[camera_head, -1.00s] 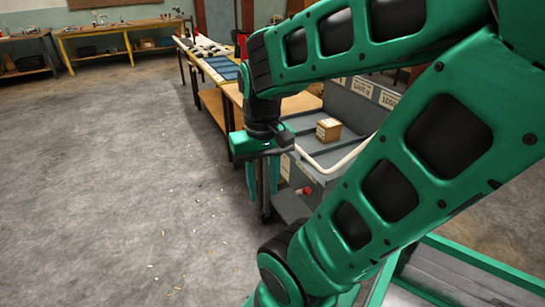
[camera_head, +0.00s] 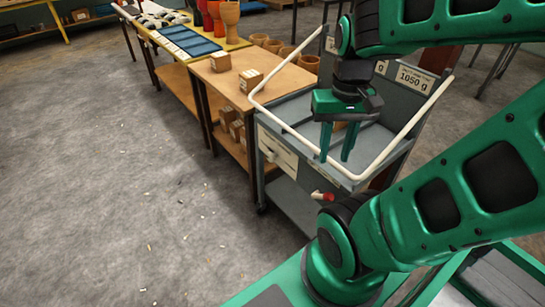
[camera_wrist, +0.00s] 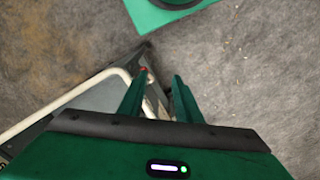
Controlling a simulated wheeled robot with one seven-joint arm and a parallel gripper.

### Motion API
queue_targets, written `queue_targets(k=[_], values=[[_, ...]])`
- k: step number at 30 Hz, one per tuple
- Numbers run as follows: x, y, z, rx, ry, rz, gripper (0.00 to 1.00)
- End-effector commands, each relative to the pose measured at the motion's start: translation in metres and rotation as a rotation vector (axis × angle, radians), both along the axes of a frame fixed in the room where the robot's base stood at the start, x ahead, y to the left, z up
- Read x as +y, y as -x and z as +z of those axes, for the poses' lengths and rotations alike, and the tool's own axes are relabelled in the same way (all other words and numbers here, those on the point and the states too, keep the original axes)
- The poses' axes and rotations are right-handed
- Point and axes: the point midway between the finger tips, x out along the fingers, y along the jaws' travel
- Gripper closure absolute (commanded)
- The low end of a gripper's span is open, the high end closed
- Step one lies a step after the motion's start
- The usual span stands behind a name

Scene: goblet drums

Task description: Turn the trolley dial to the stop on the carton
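The grey trolley (camera_head: 298,107) with a white rail stands at the right of the table. On its left side is a pale panel (camera_head: 277,152), too small to read; I cannot make out a dial on it. A red-tipped white handle (camera_head: 322,195) sticks out low at the trolley's near end. My gripper (camera_head: 337,158) points down with its fingers apart and empty, in front of the trolley top near the rail. A bit of brown shows behind it, perhaps a carton, mostly hidden. In the wrist view the open fingers (camera_wrist: 160,85) hang beside the rail's corner.
A wooden table (camera_head: 226,82) with small cartons (camera_head: 250,80) adjoins the trolley at left. Goblet drums (camera_head: 229,18) stand beyond it. A sign reading 1050 g (camera_head: 415,77) is on the trolley's back. Open concrete floor (camera_head: 110,170) lies to the left.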

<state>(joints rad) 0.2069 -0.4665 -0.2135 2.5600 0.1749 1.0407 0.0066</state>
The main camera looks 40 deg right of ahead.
Motion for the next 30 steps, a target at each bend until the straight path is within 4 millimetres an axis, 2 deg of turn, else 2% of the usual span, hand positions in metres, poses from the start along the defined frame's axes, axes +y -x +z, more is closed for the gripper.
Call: queue_targets(k=[6, 7, 9, 10, 11, 14, 15, 18, 21, 25, 30], values=[[0.0, 0.0, 0.0, 0.0, 0.0, 0.0, 0.69], [0.0, 0.0, 0.0, 0.0, 0.0, 0.0, 0.66], [0.0, 0.004, 0.003, -0.009, 0.002, 0.007, 0.5], [0.001, 0.006, 0.005, -0.02, 0.006, 0.018, 0.44], [0.002, 0.002, 0.005, -0.028, 0.012, 0.033, 0.44], [0.003, -0.033, 0.006, -0.076, 0.047, 0.14, 0.44], [0.01, -0.055, 0.005, -0.107, 0.065, 0.205, 0.44], [0.043, -0.116, 0.003, -0.188, 0.097, 0.404, 0.44], [0.074, -0.161, -0.006, -0.219, 0.105, 0.558, 0.44], [0.092, -0.194, -0.028, -0.177, 0.111, 0.683, 0.44], [0.093, -0.22, -0.065, -0.057, 0.126, 0.796, 0.44]])
